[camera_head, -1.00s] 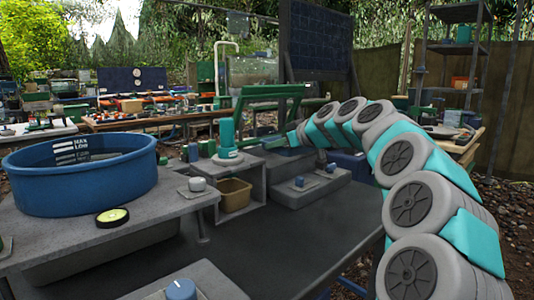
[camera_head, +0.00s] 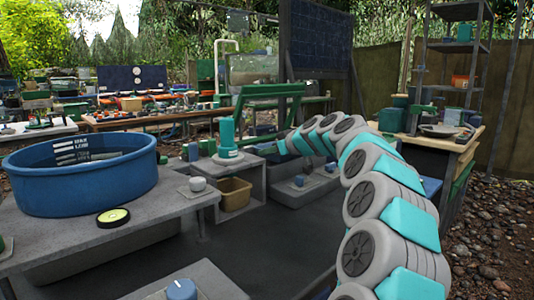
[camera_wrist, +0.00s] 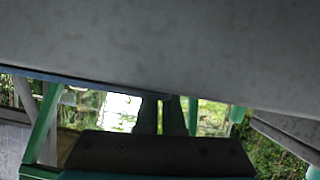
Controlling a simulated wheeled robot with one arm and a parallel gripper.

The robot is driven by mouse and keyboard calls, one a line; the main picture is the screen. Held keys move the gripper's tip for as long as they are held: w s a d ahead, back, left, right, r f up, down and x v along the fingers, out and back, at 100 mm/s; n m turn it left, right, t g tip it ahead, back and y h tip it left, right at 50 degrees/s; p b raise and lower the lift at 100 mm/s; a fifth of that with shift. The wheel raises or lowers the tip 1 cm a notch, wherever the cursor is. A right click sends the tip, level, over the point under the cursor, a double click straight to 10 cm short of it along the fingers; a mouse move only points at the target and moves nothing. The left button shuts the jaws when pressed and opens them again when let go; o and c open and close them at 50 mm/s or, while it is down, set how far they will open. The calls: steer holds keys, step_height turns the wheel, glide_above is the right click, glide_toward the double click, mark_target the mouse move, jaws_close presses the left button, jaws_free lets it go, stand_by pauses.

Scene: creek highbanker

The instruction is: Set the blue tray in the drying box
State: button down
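The far end of my arm reaches to the green frame (camera_head: 270,92) at mid-picture in the head view; the fingertips are hidden there. In the wrist view, my gripper (camera_wrist: 162,114) shows as two dark narrow fingers close together above a dark palm. A broad grey surface fills the top of that view; I cannot tell what it is or whether the fingers touch it. I cannot make out the blue tray with certainty. A flat blue piece (camera_head: 431,187) shows just right of my arm, partly covered. I cannot identify the drying box.
A large blue round tub (camera_head: 90,195) stands on the grey table at left, with a yellow-faced round gauge (camera_head: 113,216) beside it. A tan bin (camera_head: 235,193) sits in a grey cubby. A wooden bench (camera_head: 455,148) with several items stands at right. Pebbled ground lies at far right.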

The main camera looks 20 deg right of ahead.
steer(key=shift+f+b, duration=0.75)
steer(key=shift+b, duration=0.1)
steer(key=c, duration=1)
jaws_free()
steer(key=shift+c, duration=0.2)
steer(key=shift+r, duration=0.1)
steer(key=shift+r+p, duration=0.5)
steer(key=shift+p, duration=0.25)
steer(key=shift+s+r+p, duration=0.2)
steer(key=shift+r+p, duration=0.1)
steer(key=shift+r, duration=0.05)
steer(key=v, duration=1.1)
steer(key=shift+s+b, duration=0.25)
steer(key=shift+b, duration=0.2)
steer(key=shift+d, duration=0.1)
